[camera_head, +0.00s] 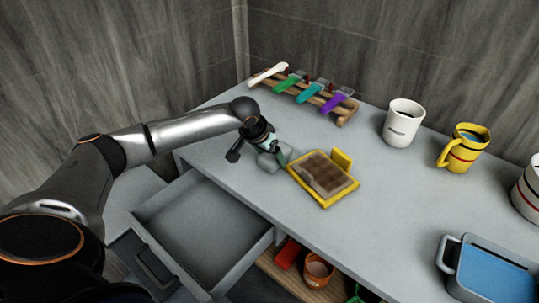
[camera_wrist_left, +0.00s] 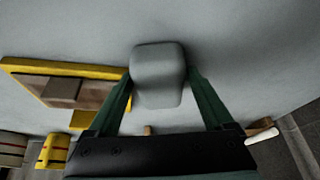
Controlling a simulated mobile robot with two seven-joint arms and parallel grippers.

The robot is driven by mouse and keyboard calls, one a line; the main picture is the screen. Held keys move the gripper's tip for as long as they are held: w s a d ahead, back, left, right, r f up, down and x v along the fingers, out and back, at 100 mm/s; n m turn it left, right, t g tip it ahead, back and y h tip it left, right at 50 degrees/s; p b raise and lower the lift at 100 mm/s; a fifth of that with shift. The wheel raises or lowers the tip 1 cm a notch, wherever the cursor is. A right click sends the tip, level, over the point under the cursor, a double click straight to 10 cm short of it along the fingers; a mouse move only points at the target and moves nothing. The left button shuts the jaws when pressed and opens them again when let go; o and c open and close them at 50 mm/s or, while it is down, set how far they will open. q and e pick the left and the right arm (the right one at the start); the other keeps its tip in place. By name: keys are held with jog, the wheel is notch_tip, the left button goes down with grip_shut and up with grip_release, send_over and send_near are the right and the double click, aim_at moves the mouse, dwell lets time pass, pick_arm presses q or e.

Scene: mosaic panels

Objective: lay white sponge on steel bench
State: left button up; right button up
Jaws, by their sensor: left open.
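The white sponge (camera_head: 268,161), a pale grey-white rounded block, rests on the grey steel bench (camera_head: 230,178) near the open drawer, left of a yellow tray. My left gripper (camera_head: 259,156) is open, with its fingers down around the sponge. In the left wrist view, the sponge (camera_wrist_left: 158,88) sits between the two green fingers (camera_wrist_left: 161,77), with a narrow gap on each side at the tips. The bench (camera_wrist_left: 235,45) fills the background there. My right gripper is not in view.
Close right is the yellow tray (camera_head: 327,203) with a brown slab (camera_head: 325,172). A rack (camera_head: 345,112) of coloured-handled tools, a white mug (camera_head: 403,123) and a yellow mug (camera_head: 464,148) stand behind. A blue-filled basin (camera_head: 448,256) is at right. An open drawer (camera_head: 205,216) juts out in front.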

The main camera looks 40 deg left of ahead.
pick_arm(q)
jog(key=shift+s+d+f, duration=0.25)
jog(key=shift+s+f, duration=0.2)
jog(key=shift+f, duration=0.35)
jog(key=shift+r, duration=0.15)
jog(key=w+v, duration=0.1)
jog(key=v, duration=1.2)
jog(key=shift+w+r, duration=0.2)
jog(key=shift+r, duration=0.05)
jog(key=shift+a, duration=0.1)
